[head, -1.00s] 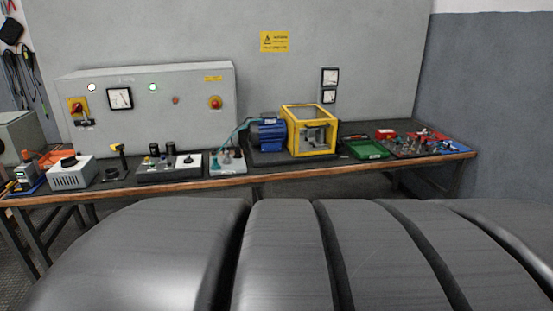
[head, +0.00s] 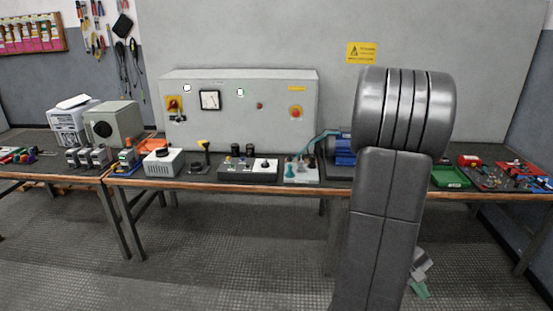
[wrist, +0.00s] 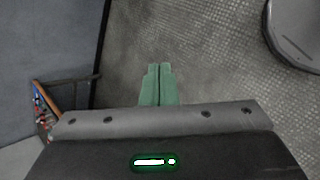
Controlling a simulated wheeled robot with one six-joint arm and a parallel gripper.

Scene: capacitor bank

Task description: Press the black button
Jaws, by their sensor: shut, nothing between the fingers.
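The black button cannot be told for sure at this size. Black round caps (head: 235,150) stand upright on a dark control box (head: 233,172) on the bench, in the middle of the head view. A grey box (head: 163,165) to its left carries a black knob (head: 162,152). My gripper (head: 419,291) hangs low in front of the bench, partly hidden behind my arm. Its green fingers (wrist: 158,67) are shut and empty in the wrist view, over the floor and away from the bench.
The long bench has a wooden front edge (head: 200,184). A grey cabinet (head: 285,125) with a red knob and gauge stands behind. My arm hides part of the blue motor (head: 342,152). A green tray (head: 450,176) lies right. The floor (head: 240,260) in front is clear.

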